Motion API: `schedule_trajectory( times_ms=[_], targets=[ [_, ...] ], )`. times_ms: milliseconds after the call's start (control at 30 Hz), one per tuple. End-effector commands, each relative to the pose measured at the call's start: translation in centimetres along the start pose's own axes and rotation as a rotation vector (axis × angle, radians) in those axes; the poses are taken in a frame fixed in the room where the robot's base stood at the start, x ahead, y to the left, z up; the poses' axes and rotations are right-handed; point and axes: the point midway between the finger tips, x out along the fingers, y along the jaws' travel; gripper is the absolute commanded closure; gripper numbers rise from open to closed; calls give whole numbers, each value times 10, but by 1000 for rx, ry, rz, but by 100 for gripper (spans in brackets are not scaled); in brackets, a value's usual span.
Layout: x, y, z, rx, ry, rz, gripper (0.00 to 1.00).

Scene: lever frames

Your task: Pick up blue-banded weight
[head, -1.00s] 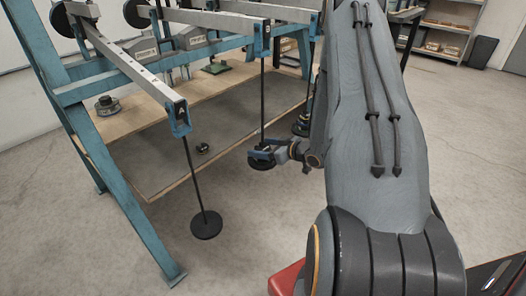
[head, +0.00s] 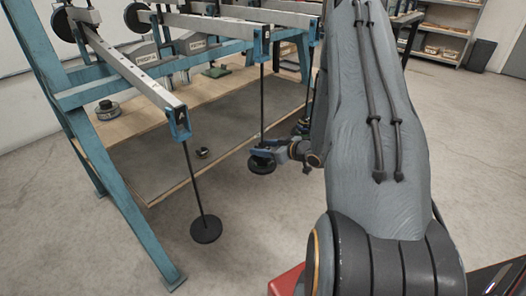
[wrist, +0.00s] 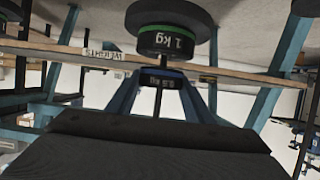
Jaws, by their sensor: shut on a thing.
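A green-banded weight marked 1 kg (wrist: 165,42) sits on the round hanger plate (wrist: 172,14), close to the held weight. In the head view the fingers partly cover this hanger plate (head: 262,166).
The nearest lever's hanger plate (head: 206,229) hangs empty over the floor. Blue frame legs (head: 130,200) and hanging rods stand close by.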

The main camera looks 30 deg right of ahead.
Motion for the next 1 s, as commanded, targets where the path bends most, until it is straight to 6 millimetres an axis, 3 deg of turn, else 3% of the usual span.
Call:
schedule_trajectory(
  times_ms=[100,367,700,1000],
  targets=[
    [-8,1,-20,-2,3,1,82],
    [-57,2,4,4,0,5,82],
    [-136,1,37,4,0,4,82],
    [-169,1,51,1,1,2,82]
  ],
)
